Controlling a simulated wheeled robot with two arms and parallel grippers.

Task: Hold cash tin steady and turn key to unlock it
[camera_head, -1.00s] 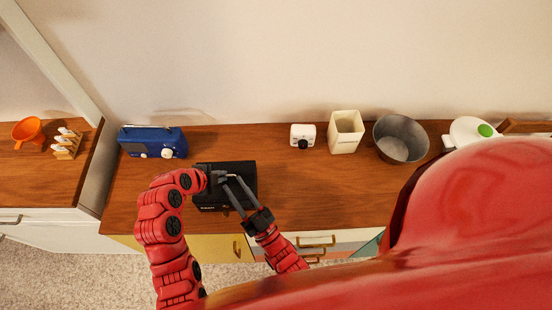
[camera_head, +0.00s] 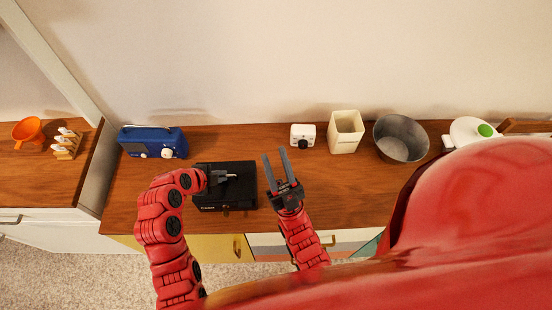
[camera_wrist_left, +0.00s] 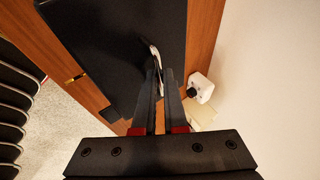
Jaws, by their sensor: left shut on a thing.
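The black cash tin (camera_head: 240,198) sits on the wooden counter near its front edge. My left gripper (camera_head: 222,176) is over the top of the tin and shut on its metal carry handle (camera_head: 231,176). The left wrist view shows the handle (camera_wrist_left: 157,58) at the fingertips, above the dark lid (camera_wrist_left: 110,40). A small brass-coloured piece (camera_wrist_left: 75,77) shows at the tin's front edge; it is too small to tell whether it is the key. My right gripper (camera_head: 276,155) is open and empty, just right of the tin and apart from it.
A blue radio (camera_head: 153,142) stands left behind the tin. A small white device (camera_head: 303,135), a cream container (camera_head: 346,132) and a metal pot (camera_head: 401,138) stand to the right along the wall. The counter (camera_head: 330,190) right of my right gripper is clear.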

